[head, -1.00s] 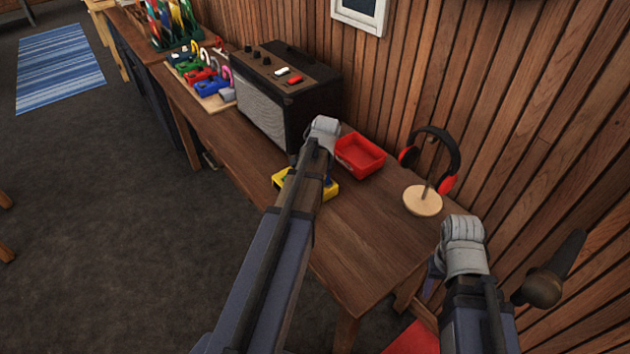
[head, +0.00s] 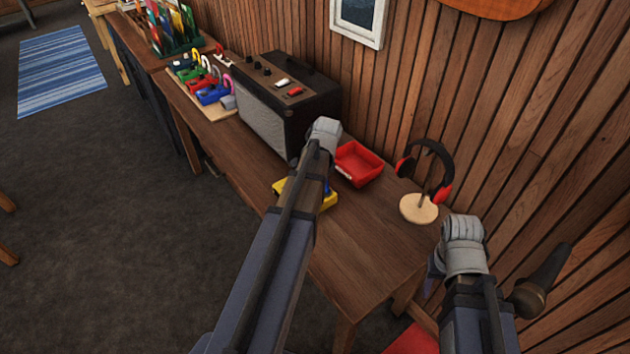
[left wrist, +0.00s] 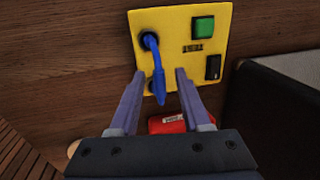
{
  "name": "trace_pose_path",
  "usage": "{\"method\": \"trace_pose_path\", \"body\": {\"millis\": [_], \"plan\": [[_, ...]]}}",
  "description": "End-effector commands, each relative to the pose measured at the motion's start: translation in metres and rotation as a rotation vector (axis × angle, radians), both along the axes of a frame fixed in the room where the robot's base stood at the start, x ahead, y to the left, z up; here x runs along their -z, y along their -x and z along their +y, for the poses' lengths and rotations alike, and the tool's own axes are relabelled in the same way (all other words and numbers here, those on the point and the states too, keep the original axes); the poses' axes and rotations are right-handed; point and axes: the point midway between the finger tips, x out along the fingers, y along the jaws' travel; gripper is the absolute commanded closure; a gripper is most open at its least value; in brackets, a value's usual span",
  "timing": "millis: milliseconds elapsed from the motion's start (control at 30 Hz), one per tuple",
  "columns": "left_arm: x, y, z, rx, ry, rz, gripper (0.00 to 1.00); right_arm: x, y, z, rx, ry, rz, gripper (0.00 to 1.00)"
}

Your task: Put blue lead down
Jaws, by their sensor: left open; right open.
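The yellow box (left wrist: 197,55) has a green button, a black switch and a round black socket, seen in the left wrist view. The blue lead (left wrist: 158,72) has its upper end at that socket and its lower end hanging between my left fingers. My left gripper (left wrist: 159,76) is open, with a finger on either side of the lead. I cannot tell whether they touch it. In the head view my left forearm partly covers the yellow box (head: 283,187) on the table. My right gripper (head: 433,275) is open, low at the table's right end, its fingers mostly hidden.
A red tray (head: 358,164) and a headphone stand (head: 418,208) with red-black headphones are near the wall. A black amplifier (head: 285,105) stands left of the tray. The table front (head: 365,265) is bare.

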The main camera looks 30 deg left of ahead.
Motion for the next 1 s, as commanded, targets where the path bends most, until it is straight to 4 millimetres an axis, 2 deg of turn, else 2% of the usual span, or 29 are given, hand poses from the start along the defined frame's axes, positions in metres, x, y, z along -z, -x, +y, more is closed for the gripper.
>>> {"method": "trace_pose_path", "body": {"millis": [33, 433, 600, 867, 967, 1000], "plan": [[-0.017, 0.001, -0.002, 0.0, 0.0, 0.0, 0.53, -0.017, 0.0, 0.0, 0.0, 0.0, 0.0, 0.5], [-0.072, 0.006, -0.012, 0.001, 0.0, 0.0, 0.53, -0.073, 0.0, 0.0, -0.001, 0.0, 0.0, 0.5], [-0.079, 0.006, -0.014, 0.001, 0.0, 0.0, 0.53, -0.079, 0.0, 0.0, -0.001, 0.0, 0.0, 0.5], [-0.078, 0.006, -0.015, 0.001, 0.0, 0.0, 0.53, -0.078, 0.0, 0.0, -0.001, 0.0, 0.0, 0.5], [-0.078, 0.011, -0.035, 0.002, 0.007, 0.002, 0.53, -0.078, 0.0, 0.0, -0.001, 0.0, 0.0, 0.5], [-0.077, 0.015, -0.051, 0.002, 0.014, 0.004, 0.53, -0.078, 0.0, 0.0, -0.001, 0.0, 0.0, 0.5]]}}
